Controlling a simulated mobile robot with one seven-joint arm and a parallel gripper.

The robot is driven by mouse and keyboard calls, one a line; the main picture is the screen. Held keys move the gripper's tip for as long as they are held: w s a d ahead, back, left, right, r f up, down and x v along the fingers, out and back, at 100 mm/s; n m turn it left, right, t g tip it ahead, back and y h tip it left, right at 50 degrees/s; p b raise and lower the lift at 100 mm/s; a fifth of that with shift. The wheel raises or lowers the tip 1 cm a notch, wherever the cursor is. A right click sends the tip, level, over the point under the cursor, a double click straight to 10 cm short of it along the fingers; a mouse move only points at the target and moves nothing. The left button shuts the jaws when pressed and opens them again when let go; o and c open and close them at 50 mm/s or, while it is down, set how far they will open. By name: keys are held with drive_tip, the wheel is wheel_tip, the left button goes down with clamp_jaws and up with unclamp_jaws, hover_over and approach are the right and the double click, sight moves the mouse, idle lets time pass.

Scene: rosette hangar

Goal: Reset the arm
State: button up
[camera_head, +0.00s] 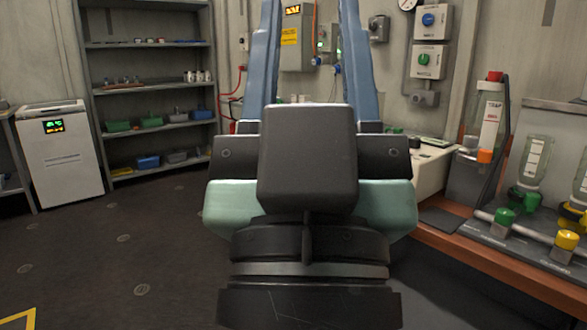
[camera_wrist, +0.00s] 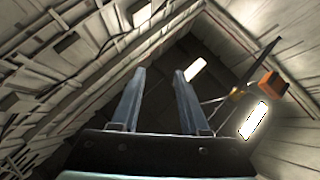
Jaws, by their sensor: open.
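My gripper shows in the wrist view (camera_wrist: 160,75), its two blue-grey fingers apart with nothing between them. The wrist view looks up at the ceiling and its lights. In the head view my arm's dark wrist and pale green parts fill the middle, close to the camera. Two long blue finger shapes rise from it to the top edge, apart, with the back wall showing between them. The fingertips are cut off there. The arm hides part of the room behind it.
A workbench (camera_head: 500,262) with a wooden edge runs along the right, holding bottles and green and yellow valves (camera_head: 567,240). A shelf unit (camera_head: 150,82) with small bins and a white cabinet (camera_head: 62,165) stand at left. Dark floor (camera_head: 110,255) at left is clear.

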wheel_tip(320, 180, up, 33)
drive_tip(key=a+y+p, duration=0.1)
drive_tip(key=p, duration=3.1)
drive_tip(key=shift+s+r, duration=0.15)
drive_tip(key=shift+s, duration=0.3)
